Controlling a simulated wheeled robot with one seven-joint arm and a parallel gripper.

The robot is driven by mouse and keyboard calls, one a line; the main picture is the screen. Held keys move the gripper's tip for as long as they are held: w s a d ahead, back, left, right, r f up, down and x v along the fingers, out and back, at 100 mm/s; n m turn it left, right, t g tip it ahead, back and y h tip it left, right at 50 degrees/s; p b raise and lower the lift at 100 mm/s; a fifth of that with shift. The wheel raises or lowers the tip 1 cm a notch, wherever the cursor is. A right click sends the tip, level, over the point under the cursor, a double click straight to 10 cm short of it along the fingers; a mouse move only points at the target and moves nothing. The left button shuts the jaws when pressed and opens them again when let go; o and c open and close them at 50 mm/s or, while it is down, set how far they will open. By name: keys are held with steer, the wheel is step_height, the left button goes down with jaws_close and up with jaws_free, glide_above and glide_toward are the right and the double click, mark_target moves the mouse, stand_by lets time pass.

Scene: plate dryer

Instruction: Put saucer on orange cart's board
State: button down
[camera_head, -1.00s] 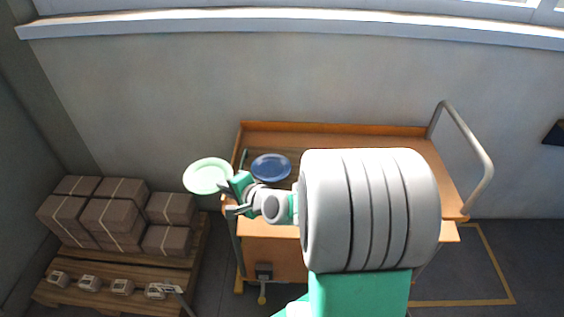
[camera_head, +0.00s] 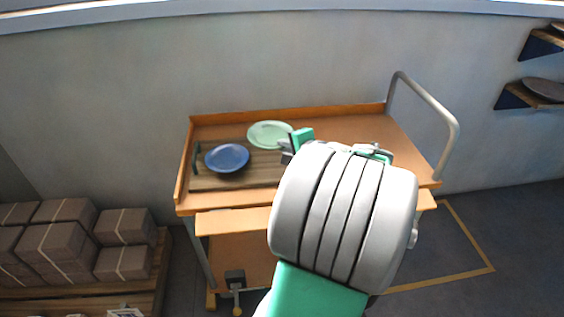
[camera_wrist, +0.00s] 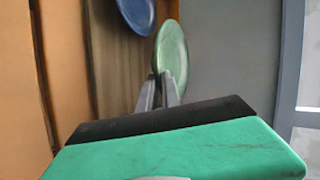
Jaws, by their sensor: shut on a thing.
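A pale green saucer (camera_head: 270,134) shows above the back part of the wooden board (camera_head: 203,183) on the orange cart (camera_head: 250,222). My gripper (camera_head: 289,153) is shut on the saucer's near right edge; its fingers also show on the saucer (camera_wrist: 172,52) in the wrist view (camera_wrist: 160,90). I cannot tell whether the saucer touches the board. A blue plate (camera_head: 227,158) lies on the board, to the left of and nearer than the saucer. My arm hides the right part of the board and some of the cart top.
The cart has a raised orange rim (camera_head: 290,113) at the back and a grey handle (camera_head: 432,108) at the right. Wrapped boxes (camera_head: 60,245) are stacked on a pallet at the left. Wall shelves (camera_head: 530,93) are at the far right.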

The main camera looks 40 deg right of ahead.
steer(key=w+d+f, duration=0.1)
steer(key=f, duration=0.1)
steer(key=w+d+f, duration=0.1)
steer(key=f, duration=0.1)
steer(key=w+d+f+b, duration=0.1)
steer(key=d, duration=0.1)
steer(key=shift+w+f, duration=0.15)
steer(key=shift+f, duration=0.25)
step_height(320, 180, down, 4)
steer(key=shift+w+d+r+b, duration=0.15)
steer(key=shift+r+b, duration=0.1)
steer(key=shift+b, duration=0.15)
steer(key=c, duration=2)
jaws_free()
steer(key=shift+f, duration=0.1)
steer(key=shift+o, duration=1)
